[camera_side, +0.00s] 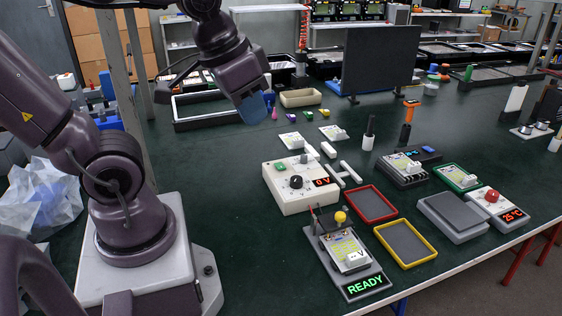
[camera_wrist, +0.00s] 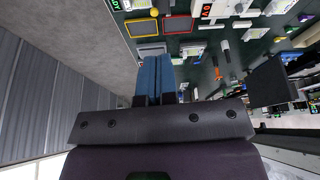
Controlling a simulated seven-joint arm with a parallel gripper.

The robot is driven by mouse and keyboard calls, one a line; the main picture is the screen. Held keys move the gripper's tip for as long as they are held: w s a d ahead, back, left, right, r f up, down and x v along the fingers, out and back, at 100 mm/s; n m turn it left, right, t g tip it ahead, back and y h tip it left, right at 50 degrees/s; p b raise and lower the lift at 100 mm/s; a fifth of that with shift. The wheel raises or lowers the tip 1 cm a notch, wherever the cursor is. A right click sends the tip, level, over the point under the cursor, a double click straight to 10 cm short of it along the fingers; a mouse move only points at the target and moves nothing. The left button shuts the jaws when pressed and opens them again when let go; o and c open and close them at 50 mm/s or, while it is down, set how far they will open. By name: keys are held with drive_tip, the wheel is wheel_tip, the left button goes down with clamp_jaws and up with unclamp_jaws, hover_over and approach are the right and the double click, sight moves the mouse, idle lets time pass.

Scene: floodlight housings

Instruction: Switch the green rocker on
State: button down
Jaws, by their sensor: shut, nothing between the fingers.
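The green rocker (camera_side: 280,167) is a small green switch at the back left of the top of a white box (camera_side: 290,203). The same box has a black knob and a red display reading "0 V". Whether the rocker is tipped on or off is too small to tell. In the wrist view only part of the white box (camera_wrist: 218,9) shows at the top edge, and I cannot make out the rocker there. My gripper (camera_side: 254,112) is in the air above and behind the box, well apart from it. Its blue fingers (camera_wrist: 157,60) are together and empty.
In front of the box stands a device (camera_side: 348,257) with a yellow button and a "READY" display. Red (camera_side: 352,206) and yellow (camera_side: 379,235) trays lie to its right. Small white parts (camera_side: 344,172) lie beside the box. A dark upright panel (camera_side: 380,60) stands behind.

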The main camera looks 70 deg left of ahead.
drive_tip(key=w+a+f+n+g, duration=0.2)
drive_tip(key=w+a+f+n, duration=0.1)
drive_tip(key=w+a+n, duration=0.35)
drive_tip(key=n+g+h, duration=0.2)
drive_tip(key=n, duration=2.6)
hover_over(282, 168)
drive_tip(key=a, duration=0.2)
wheel_tip(282, 168, down, 10)
drive_tip(key=shift+f, duration=0.15)
drive_tip(key=f, duration=0.4)
drive_tip(key=d+f, duration=0.1)
drive_tip(key=f, duration=0.8)
drive_tip(key=shift+d+f, duration=0.3)
drive_tip(key=shift+f, duration=0.1)
